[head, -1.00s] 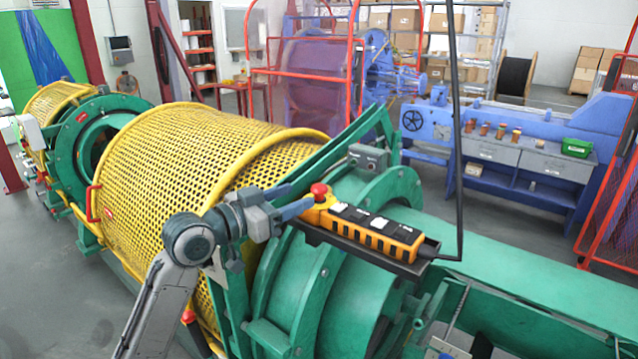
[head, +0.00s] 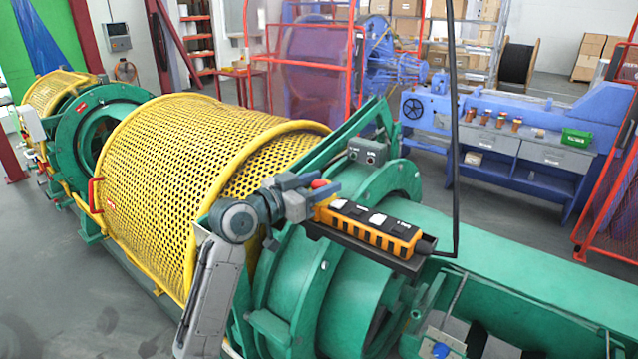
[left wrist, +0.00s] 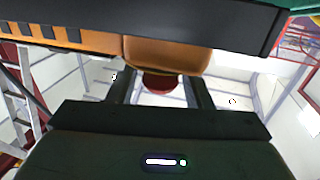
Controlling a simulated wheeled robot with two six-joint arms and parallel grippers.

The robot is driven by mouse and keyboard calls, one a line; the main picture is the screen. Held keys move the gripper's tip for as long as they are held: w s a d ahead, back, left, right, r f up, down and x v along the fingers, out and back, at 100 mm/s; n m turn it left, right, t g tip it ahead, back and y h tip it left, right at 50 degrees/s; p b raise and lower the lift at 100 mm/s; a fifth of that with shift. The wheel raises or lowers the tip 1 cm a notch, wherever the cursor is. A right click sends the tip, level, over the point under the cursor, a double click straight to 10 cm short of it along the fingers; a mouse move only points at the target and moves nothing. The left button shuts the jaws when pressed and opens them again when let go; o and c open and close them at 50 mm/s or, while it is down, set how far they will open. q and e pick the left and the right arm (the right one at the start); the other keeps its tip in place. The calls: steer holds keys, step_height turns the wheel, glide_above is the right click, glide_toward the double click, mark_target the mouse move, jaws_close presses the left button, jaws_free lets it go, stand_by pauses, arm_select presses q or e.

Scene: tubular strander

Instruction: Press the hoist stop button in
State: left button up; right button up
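The hoist control is a yellow-orange pendant (head: 372,228) with black keys, lying in a dark tray (head: 385,256) on the green machine. Its red mushroom stop button (head: 319,184) is at the left end. My left gripper (head: 318,190) is at that end, with its fingers around the button and partly hiding it. In the left wrist view, the red button (left wrist: 162,83) shows between the two spread fingers (left wrist: 162,92), below the orange pendant body (left wrist: 165,54). Gaps show on both sides of the button, so the gripper is open. I cannot tell whether the button is pressed. My right gripper is out of view.
A small grey box with buttons (head: 367,152) stands behind the pendant. A black cable (head: 453,130) rises from the pendant's right end. The yellow mesh guard (head: 200,160) lies left of my arm. A blue bench (head: 520,155) stands further back.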

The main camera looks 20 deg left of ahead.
arm_select(q)
jaws_close()
steer(key=shift+f+b, duration=0.6)
steer(key=shift+o, duration=1.2)
jaws_free()
